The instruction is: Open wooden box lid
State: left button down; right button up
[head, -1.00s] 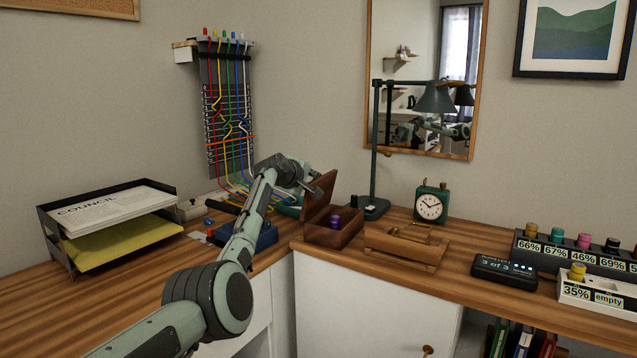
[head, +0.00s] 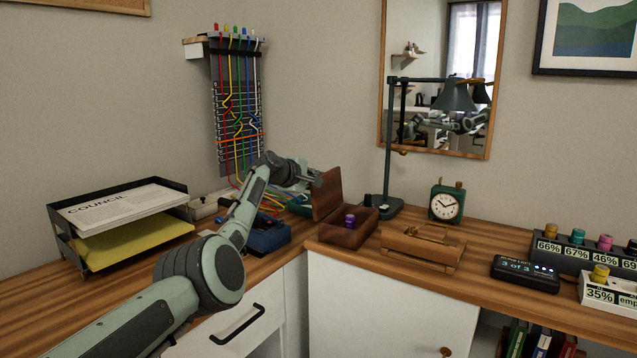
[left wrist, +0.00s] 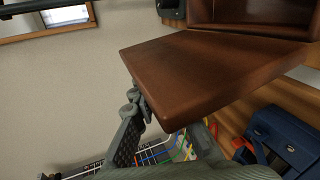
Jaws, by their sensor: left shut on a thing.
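The wooden box (head: 365,237) stands on the desk near the corner, its dark lid (head: 327,193) raised to a steep angle on the left side. A purple-topped object (head: 350,221) shows inside the box. My left gripper (head: 313,178) is at the upper edge of the lid, on its outer side. In the left wrist view the lid (left wrist: 215,65) fills the middle, and the gripper (left wrist: 140,103) meets its edge and is shut on it. The fingertips are partly hidden. The box interior (left wrist: 250,12) shows at the top of that view. My right gripper is not in view.
A desk lamp (head: 390,160) stands close behind the box. A wooden holder (head: 422,248) and a green clock (head: 447,203) are to its right. A blue device (head: 266,237) and coloured cables (head: 265,200) lie to the left, below my arm.

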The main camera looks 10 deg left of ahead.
pick_arm(q)
jog(key=c, duration=1.5)
grip_release()
jog(key=shift+c, duration=0.2)
jog(key=v, duration=1.2)
jog(key=shift+r, duration=0.1)
